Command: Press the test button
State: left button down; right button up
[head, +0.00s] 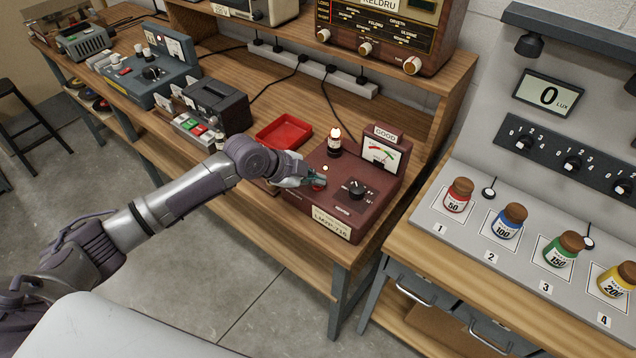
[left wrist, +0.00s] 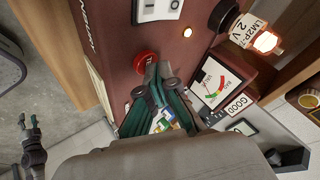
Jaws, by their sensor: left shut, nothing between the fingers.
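The maroon tester (head: 330,212) stands on the wooden bench, with a meter (head: 384,153) marked GOOD, a black knob (head: 356,188) and a glowing lamp (head: 335,138) in a socket. Its round red button (head: 318,187) is partly hidden by my left gripper (head: 317,180). In the left wrist view the red button (left wrist: 145,62) shows just beyond the closed fingertips (left wrist: 158,73), overlapping its edge. I cannot tell whether they touch it. The left gripper is shut and empty. A dark gripper, probably my right one (left wrist: 29,122), is small at the left wrist view's left edge.
Other devices (head: 150,75) fill the bench to the left. A grey board with several numbered bottles (head: 507,222) stands to the right.

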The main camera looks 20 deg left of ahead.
pick_arm(q)
jog(key=shift+r+p, duration=0.4)
jog(key=shift+r, duration=0.3)
notch_tip(320, 180, up, 5)
jog(key=p, duration=0.4)
dwell(0.6)
